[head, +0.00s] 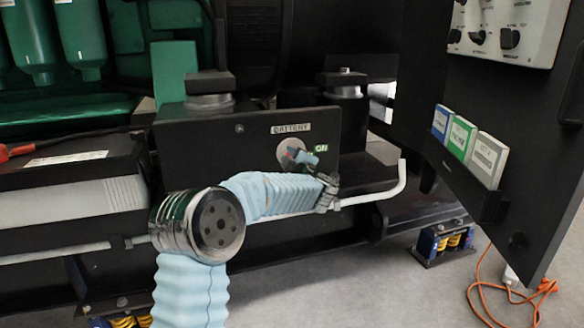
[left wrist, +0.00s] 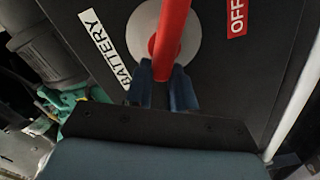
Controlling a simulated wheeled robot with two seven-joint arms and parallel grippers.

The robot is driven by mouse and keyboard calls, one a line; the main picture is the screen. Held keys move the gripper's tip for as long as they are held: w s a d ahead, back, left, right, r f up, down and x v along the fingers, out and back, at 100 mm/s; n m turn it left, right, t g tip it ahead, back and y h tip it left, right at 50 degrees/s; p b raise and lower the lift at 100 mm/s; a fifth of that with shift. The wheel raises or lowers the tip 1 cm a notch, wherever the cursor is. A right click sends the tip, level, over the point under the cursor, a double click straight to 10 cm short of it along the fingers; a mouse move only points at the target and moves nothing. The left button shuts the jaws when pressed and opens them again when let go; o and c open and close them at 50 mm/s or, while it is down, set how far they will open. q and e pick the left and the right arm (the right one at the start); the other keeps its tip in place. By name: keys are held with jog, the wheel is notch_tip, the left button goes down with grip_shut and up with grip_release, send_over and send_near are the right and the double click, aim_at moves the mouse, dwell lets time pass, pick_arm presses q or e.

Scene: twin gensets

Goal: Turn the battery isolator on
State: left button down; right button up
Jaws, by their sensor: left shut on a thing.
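The battery isolator is a red handle on a round pale plate (head: 289,150), set in a dark box under a white "BATTERY" label (head: 291,128). A green "ON" label (head: 321,148) is to its right in the head view. In the left wrist view the red handle (left wrist: 171,32) crosses the pale plate (left wrist: 146,38), with a red "OFF" label (left wrist: 237,14) to the right. My left gripper (head: 301,157) is at the isolator, its blue fingers (left wrist: 162,88) shut on the red handle. The fingers partly hide the handle in the head view. My right gripper is out of view.
An open cabinet door (head: 470,135) with several knobs and coloured booklets (head: 463,137) stands at the right. A pale bent pipe (head: 390,192) runs just below the box. A black battery (head: 75,180) is at the left. An orange cable (head: 482,305) lies on the floor.

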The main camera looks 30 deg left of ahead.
pick_arm(q)
jog(key=shift+s+a+f+n+b, duration=0.1)
jog(key=shift+f+n+b, duration=0.05)
jog(key=shift+n+b, duration=0.8)
jog(key=shift+a+f+n+b, duration=0.1)
jog(key=shift+f+n+b, duration=0.1)
jog(key=shift+n+b, duration=0.75)
jog(key=shift+s+a+f+n+b, duration=0.1)
jog(key=shift+f+n+b, duration=0.05)
jog(key=shift+n+b, duration=0.8)
jog(key=shift+n, duration=0.25)
jog(key=c, duration=1)
grip_release()
jog(key=shift+w+f, duration=0.1)
jog(key=shift+o, duration=0.2)
jog(key=shift+d, duration=0.1)
jog(key=v, duration=1.3)
jog(key=shift+s+d+p, duration=0.25)
jog(key=shift+d+p, duration=0.1)
jog(key=shift+p, duration=0.1)
